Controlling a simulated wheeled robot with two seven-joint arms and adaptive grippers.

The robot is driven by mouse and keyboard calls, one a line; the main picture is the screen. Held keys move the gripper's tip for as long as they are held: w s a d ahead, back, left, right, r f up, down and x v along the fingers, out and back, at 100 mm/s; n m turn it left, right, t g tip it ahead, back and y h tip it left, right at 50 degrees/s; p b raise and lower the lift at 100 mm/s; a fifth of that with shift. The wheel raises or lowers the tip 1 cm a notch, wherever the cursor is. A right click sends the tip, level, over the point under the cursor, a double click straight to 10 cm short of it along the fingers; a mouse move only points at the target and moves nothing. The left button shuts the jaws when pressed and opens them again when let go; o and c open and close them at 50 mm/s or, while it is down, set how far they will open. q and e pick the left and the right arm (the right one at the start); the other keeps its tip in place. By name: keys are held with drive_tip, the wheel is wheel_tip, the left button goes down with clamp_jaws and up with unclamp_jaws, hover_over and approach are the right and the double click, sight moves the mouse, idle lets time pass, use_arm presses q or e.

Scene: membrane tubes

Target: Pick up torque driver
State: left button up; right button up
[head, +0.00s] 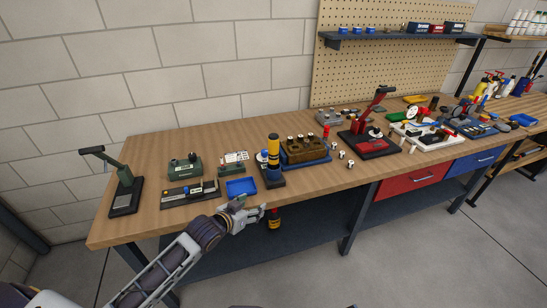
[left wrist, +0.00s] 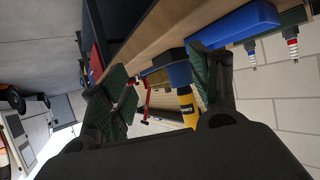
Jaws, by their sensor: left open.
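The torque driver (head: 273,147), yellow with black bands, stands upright in a dark blue holder (head: 273,179) on the wooden bench. My left gripper (head: 262,212) is open and empty at the bench's front edge, in front of the holder and lower than the driver. In the left wrist view the picture is turned over; the open left gripper (left wrist: 165,95) has its fingers on either side, and the yellow driver (left wrist: 187,102) shows between them, farther off, with its blue holder (left wrist: 179,74). I see no contact. My right gripper is not in view.
A blue tray (head: 241,187) lies left of the holder, and a brown block fixture (head: 304,151) stands close on its right. A green lever press (head: 123,185) and a red press (head: 370,140) stand farther out.

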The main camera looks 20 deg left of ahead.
use_arm(q)
drive_tip(key=w+a+r+t+h, duration=0.1)
drive_tip(key=w+r+t, duration=0.1)
drive_tip(key=w+r, duration=0.25)
drive_tip(key=m+t+h, duration=0.1)
drive_tip(key=t+h, duration=0.1)
drive_tip(key=h, duration=0.1)
approach(270, 149)
drive_tip(key=shift+v, duration=0.8)
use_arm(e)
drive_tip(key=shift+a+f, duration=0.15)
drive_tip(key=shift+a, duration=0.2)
use_arm(q)
drive_tip(key=shift+f, duration=0.25)
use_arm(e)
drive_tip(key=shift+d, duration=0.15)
use_arm(q)
drive_tip(key=shift+r+x, duration=0.2)
drive_tip(key=shift+x, duration=2.75)
drive_tip(key=shift+w+d, duration=0.15)
drive_tip(key=shift+w, duration=0.35)
drive_tip(key=shift+w+d, duration=0.3)
drive_tip(key=shift+w, duration=0.4)
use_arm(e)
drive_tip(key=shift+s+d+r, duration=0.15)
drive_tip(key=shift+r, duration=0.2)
